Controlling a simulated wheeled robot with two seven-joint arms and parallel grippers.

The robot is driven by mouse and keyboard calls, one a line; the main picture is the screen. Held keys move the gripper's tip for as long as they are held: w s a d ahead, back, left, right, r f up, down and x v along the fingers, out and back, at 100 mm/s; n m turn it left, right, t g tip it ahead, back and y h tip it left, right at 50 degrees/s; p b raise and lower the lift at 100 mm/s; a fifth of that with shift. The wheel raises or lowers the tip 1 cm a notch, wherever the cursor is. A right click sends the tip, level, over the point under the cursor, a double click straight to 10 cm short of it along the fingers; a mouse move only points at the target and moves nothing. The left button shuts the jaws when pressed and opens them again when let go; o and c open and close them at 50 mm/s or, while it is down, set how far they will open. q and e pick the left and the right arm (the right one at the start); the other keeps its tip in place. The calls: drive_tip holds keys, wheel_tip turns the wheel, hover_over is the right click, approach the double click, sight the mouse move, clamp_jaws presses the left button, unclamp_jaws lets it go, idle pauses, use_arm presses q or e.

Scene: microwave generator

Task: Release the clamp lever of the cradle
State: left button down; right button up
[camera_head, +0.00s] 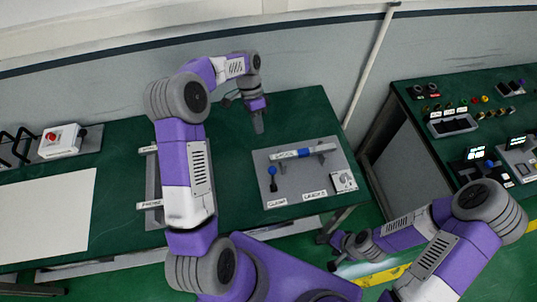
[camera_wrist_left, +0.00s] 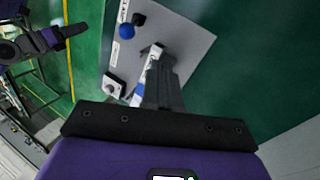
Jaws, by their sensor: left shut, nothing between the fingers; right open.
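The cradle is a grey plate (camera_head: 262,160) on the green table in the head view. A clamp lever with a blue ball knob (camera_head: 272,171) stands on its left part, above a label reading CLAMP (camera_head: 277,203). The knob also shows in the left wrist view (camera_wrist_left: 127,31). A white and blue tube (camera_head: 305,153) lies across the cradle. My left gripper (camera_head: 259,128) is shut and empty, pointing down beyond the plate's back left edge, apart from the knob. In the wrist view its fingers (camera_wrist_left: 158,58) partly hide the tube. My right gripper (camera_head: 335,241) is open, off the table's front right.
A small white box (camera_head: 343,181) sits at the cradle's right corner. A grey tray (camera_head: 152,180) is partly hidden behind my left arm. A white box with a red button (camera_head: 62,140) stands at the far left. A second bench (camera_head: 430,150) with devices is at right.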

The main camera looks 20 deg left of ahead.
use_arm(q)
drive_tip(key=p, duration=0.2)
approach(273, 178)
wheel_tip(273, 178, down, 4)
drive_tip(key=w+a, duration=0.1)
drive_tip(key=shift+w+f, duration=0.1)
drive_tip(key=shift+f, duration=0.05)
use_arm(e)
drive_tip(key=shift+w+r, duration=0.25)
drive_tip(key=shift+r, duration=0.8)
use_arm(q)
drive_tip(key=shift+d, duration=0.1)
